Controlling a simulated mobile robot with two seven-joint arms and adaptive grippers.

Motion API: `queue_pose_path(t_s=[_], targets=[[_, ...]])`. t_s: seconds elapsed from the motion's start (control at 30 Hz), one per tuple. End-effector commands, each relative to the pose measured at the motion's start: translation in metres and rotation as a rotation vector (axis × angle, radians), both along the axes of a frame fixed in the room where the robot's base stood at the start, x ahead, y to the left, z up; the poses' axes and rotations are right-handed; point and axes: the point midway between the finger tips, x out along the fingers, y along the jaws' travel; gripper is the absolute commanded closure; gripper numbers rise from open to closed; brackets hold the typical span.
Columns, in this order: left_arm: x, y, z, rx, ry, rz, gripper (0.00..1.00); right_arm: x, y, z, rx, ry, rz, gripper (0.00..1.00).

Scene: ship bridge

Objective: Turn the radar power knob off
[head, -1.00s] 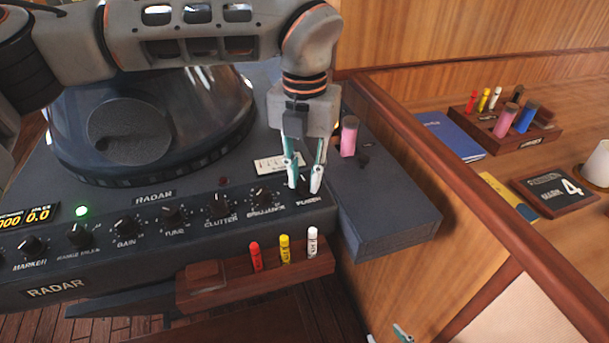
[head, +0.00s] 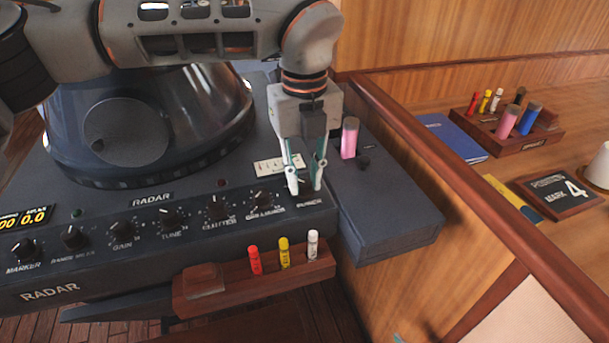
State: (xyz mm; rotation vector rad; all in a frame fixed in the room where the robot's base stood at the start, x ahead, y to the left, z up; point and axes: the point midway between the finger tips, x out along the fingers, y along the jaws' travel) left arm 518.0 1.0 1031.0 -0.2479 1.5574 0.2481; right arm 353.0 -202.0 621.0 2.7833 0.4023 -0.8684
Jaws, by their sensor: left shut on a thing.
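The radar console (head: 60,180) fills the left of the head view, with a row of black knobs along its sloped front. The power knob (head: 305,188) is at the right end of the row, above its label, mostly hidden between fingers. My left gripper (head: 305,187) points down over it and is shut on it, one finger on each side. The indicator light (head: 76,212) at the left of the panel is dark. Only a sliver of teal, apparently my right gripper (head: 398,338), shows at the bottom edge, so its opening cannot be judged.
The brilliance knob (head: 264,198) is close left of the gripper. A pink cylinder (head: 349,138) stands just behind it on the right. A wooden rack (head: 215,290) with red, yellow and white markers hangs below the panel. A wooden rail (head: 440,170) bounds the desk at right.

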Motion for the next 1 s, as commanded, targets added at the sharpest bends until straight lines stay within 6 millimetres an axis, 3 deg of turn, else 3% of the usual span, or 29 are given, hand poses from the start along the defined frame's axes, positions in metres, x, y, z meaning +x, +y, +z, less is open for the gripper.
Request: queue_pose_path(t_s=[0.47,0.5,0.57,1.0], targets=[[0.0008,-0.0002,0.0016,-0.001,-0.003,0.015,1.00,-0.0003,0.0000,-0.0002,0.000,0.001,0.000,0.60],[0.0008,-0.0002,0.0016,-0.001,-0.003,0.015,0.75,-0.0003,0.0000,-0.0003,0.000,0.001,0.000,0.60],[0.0008,-0.0002,0.0015,-0.001,-0.003,0.015,0.63,-0.0003,0.0000,-0.0003,0.000,0.001,0.000,0.60],[0.0009,0.0000,0.0078,0.000,-0.003,0.015,0.63,-0.0011,-0.0012,-0.0012,-0.003,0.003,0.001,0.60]])
